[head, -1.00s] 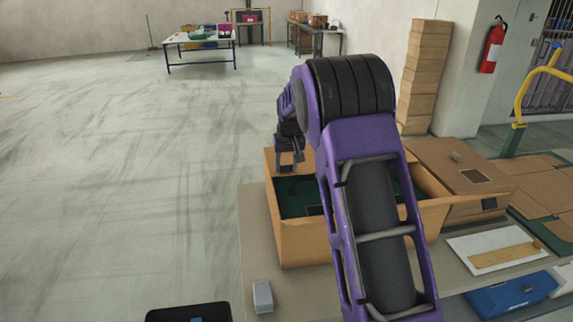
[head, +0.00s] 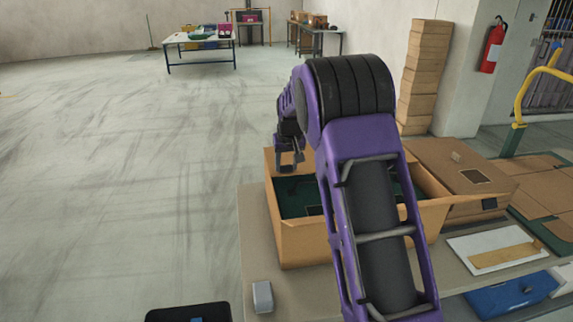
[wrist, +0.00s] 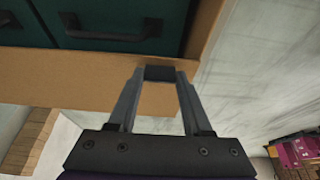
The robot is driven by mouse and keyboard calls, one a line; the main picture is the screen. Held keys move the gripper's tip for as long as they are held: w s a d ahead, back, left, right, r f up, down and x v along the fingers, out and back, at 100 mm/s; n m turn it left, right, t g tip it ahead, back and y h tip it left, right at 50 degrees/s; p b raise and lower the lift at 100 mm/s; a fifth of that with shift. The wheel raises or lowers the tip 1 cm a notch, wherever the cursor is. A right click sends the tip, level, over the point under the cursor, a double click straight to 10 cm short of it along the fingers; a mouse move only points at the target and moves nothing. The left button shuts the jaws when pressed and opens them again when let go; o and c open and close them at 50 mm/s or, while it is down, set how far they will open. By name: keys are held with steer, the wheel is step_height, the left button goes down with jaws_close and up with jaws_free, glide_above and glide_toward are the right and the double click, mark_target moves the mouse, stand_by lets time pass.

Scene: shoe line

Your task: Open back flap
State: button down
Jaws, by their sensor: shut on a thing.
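An open cardboard box (head: 300,245) stands on the table, with a dark green inside. Its back flap (head: 269,160) stands up at the far left, partly behind my gripper (head: 291,167). In the wrist view, the flap (wrist: 60,85) is a tan strip along the green inside, where dark handles show. My gripper (wrist: 160,75) is over the flap's edge, with tan board visible between its fingers, and is shut on it. My arm hides the middle of the box and much of the back edge in the head view.
A closed cardboard box (head: 455,165) sits right behind the open one. A white tray (head: 495,250) and blue item (head: 510,295) lie at the right. A small grey block (head: 262,296) is near the front.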

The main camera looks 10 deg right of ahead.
steer(key=shift+r, duration=0.1)
stand_by(0.4)
steer(key=shift+w+r+p, duration=0.25)
steer(key=shift+r+p, duration=0.45)
steer(key=shift+r, duration=0.2)
steer(key=w+r+p, duration=0.5)
steer(key=w+r, duration=0.5)
steer(key=shift+r+p, duration=0.2)
steer(key=shift+p, duration=0.2)
